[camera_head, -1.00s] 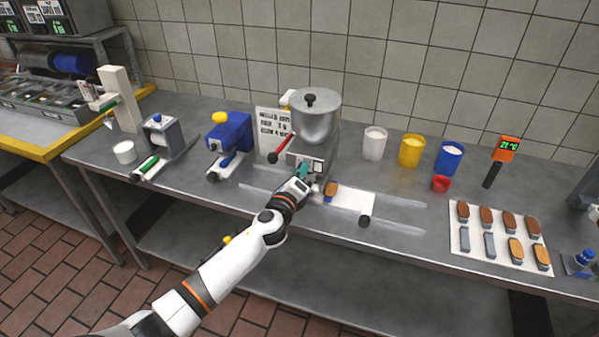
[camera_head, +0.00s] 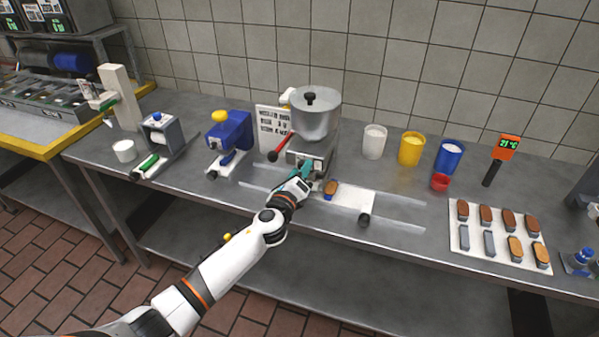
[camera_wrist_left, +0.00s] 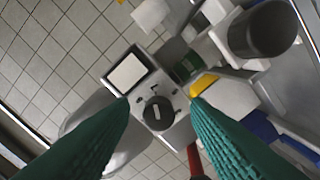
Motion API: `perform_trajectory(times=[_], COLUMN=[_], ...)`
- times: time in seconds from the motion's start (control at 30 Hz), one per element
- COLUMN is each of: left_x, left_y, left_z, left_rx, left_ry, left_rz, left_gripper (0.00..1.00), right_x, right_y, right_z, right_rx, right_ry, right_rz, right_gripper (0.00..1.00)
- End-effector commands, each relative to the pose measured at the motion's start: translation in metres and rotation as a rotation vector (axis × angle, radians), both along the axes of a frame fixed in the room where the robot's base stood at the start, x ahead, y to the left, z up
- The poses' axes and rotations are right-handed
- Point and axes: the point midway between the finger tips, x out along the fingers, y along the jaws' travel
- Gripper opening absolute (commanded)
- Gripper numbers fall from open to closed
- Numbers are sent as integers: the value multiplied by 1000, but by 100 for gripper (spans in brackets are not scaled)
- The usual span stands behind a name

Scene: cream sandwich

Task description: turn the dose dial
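The dose dial (camera_wrist_left: 158,112) is a dark round knob with a light bar across its face. It sits on the grey front panel of the filling machine (camera_head: 316,120), beside a white screen (camera_wrist_left: 127,72). My left gripper (camera_head: 303,172) is at this panel in the head view and covers much of it. In the left wrist view, its green fingers (camera_wrist_left: 160,101) are apart, one on each side of the dial. The dial shows in the gap between the fingertips, and I see no clear contact. My right gripper is not in view.
A red-handled lever (camera_head: 280,149) stands out left of the panel. A blue machine (camera_head: 232,134) stands left. Several tubs and a tray of bars (camera_head: 466,240) are right.

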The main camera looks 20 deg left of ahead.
Motion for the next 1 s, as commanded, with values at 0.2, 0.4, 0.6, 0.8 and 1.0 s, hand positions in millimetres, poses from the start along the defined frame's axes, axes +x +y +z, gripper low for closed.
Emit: perform_trajectory(times=[0.2,0.4,0.6,0.8,1.0], left_x=[-1,-23,-63,-99,-118], left_y=[0,1,2,3,4], left_z=[1,0,-2,-2,-1], left_rx=[-1,-1,-1,-1,0], left_ry=[-1,1,0,1,0], left_rz=[0,-1,-1,-2,-1], left_gripper=[43,43,43,43,43], right_x=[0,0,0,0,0], right_y=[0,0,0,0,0], right_z=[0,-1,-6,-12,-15], right_rx=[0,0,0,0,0], right_ry=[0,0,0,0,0], right_rz=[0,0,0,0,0], right_gripper=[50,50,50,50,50])
